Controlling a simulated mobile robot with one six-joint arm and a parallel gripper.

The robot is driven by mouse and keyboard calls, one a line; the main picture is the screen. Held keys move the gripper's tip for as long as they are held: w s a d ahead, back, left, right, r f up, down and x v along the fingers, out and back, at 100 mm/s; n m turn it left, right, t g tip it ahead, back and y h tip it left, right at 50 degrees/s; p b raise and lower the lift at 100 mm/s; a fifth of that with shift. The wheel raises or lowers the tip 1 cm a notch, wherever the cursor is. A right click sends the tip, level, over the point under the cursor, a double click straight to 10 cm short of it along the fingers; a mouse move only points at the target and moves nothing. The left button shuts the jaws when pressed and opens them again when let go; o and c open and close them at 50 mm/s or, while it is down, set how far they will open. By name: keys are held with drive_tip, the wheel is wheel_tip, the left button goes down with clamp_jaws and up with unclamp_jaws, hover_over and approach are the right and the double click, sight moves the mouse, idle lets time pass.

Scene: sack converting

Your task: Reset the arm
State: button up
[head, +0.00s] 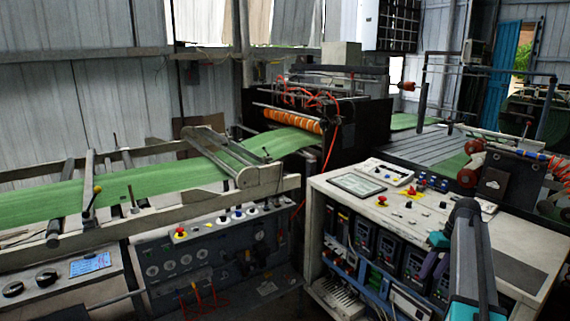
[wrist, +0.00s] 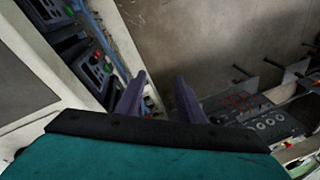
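My arm (head: 468,255) rises at the lower right of the head view, in front of the control cabinet. My gripper (head: 433,266) hangs from it near the cabinet's front, with purple fingers. In the wrist view my gripper (wrist: 160,92) shows two purple fingers standing apart, with nothing between them. They point toward the gap between the cabinet and the lower panel. My dark and teal wrist housing fills the bottom of that view.
The control cabinet (head: 335,205) has a screen, red knobs and drive units close to my arm. Green sheet (head: 130,188) runs over a roller frame at left into a black machine (head: 357,130). Grey floor (wrist: 195,35) shows bare in the wrist view.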

drive_tip(key=s+a+f+n+g+b, duration=0.15)
drive_tip(key=s+a+f, duration=0.35)
drive_tip(key=a+f, duration=0.55)
drive_tip(key=s+a+f+g+b, duration=0.15)
drive_tip(key=s+a+f, duration=0.4)
drive_tip(key=f, duration=0.75)
drive_tip(key=s+a+f+g+b, duration=0.1)
drive_tip(key=s+a+f+g, duration=0.15)
drive_tip(key=a+f, duration=0.8)
drive_tip(key=s+a+f, duration=0.2)
drive_tip(key=s+f, duration=0.3)
drive_tip(key=s, duration=0.5)
drive_tip(key=s+a+f+m+h+b, duration=0.1)
drive_tip(key=s+a+f, duration=0.2)
drive_tip(key=s+f, duration=0.3)
drive_tip(key=s+a+f+m+h+b, duration=0.1)
drive_tip(key=s+a+f, duration=0.2)
drive_tip(key=s, duration=1.1)
wheel_tip(320, 180, down, 3)
drive_tip(key=shift+a+r+g, duration=0.1)
drive_tip(key=shift+a+g, duration=0.05)
drive_tip(key=shift+g, duration=0.3)
drive_tip(key=shift+r, duration=0.1)
